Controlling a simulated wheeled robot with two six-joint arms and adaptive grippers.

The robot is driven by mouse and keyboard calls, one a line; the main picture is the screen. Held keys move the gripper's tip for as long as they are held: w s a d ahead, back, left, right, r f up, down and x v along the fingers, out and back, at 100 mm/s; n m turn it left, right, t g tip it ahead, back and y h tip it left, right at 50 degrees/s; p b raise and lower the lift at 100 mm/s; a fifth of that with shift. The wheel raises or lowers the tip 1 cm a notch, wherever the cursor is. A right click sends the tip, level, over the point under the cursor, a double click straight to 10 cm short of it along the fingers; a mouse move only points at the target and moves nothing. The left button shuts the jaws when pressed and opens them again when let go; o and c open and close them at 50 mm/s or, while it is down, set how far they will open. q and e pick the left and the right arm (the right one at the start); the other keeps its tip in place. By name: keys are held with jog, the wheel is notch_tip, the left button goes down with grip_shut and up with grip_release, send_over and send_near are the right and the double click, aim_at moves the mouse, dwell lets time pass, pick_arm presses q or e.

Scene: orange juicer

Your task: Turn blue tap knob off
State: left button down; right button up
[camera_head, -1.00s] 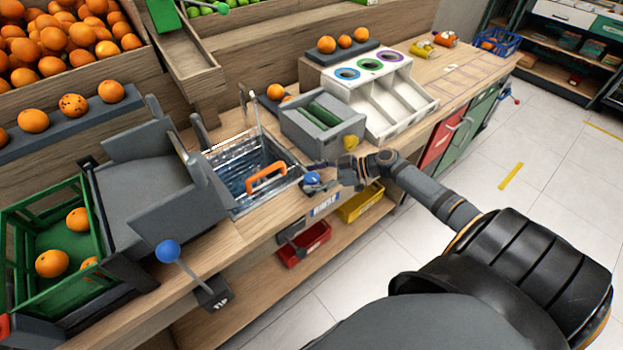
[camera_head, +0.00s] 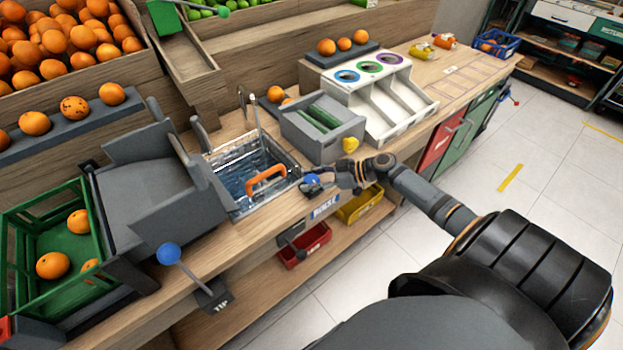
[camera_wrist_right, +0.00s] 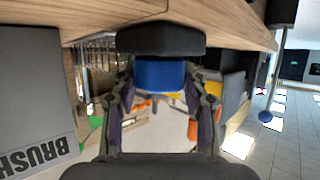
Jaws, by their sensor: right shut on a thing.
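The blue tap knob (camera_head: 312,180) sits at the counter's front edge, just right of the sink. My right gripper (camera_head: 318,184) reaches it from the right and is shut on it. In the right wrist view the blue knob (camera_wrist_right: 160,76) lies between the two fingers of my right gripper (camera_wrist_right: 162,100), with a dark block above it in the picture. The fingers partly hide the knob in the head view. My left gripper is not in view.
The sink basin (camera_head: 246,172) with an orange handle (camera_head: 267,180) is left of the knob. A grey box (camera_head: 322,125) stands behind. A blue-ball lever (camera_head: 169,253) stands at the front left. Yellow (camera_head: 360,204) and red (camera_head: 305,243) bins sit below the counter.

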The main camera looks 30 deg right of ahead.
jog(key=shift+s+r+m+t+h+p, duration=0.1)
jog(key=shift+r+m+t+h+p, duration=0.1)
jog(key=shift+m+t+h+p, duration=0.65)
jog(key=shift+a+m+t+h+p, duration=0.1)
jog(key=shift+m+t+h+p, duration=0.25)
jog(key=shift+m+h+p, duration=0.55)
jog(key=m+h+p, duration=0.4)
jog(key=p, duration=0.3)
jog(key=m+t+h+p, duration=0.1)
jog(key=m+h+p, duration=0.3)
jog(key=p, duration=0.3)
jog(key=shift+r+m+t+h, duration=0.1)
jog(key=shift+m+t+h, duration=0.25)
jog(key=shift+h, duration=0.4)
jog(key=shift+f+m+h+p, duration=0.25)
jog(key=shift+m+h+p, duration=0.2)
jog(key=shift+m+h, duration=0.4)
jog(key=shift+f+m+g+h, duration=0.1)
jog(key=shift+m+g+h, duration=1.35)
jog(key=shift+m+h, duration=0.45)
jog(key=shift+h, duration=0.25)
jog(key=o, duration=1.2)
jog(key=shift+c, duration=0.2)
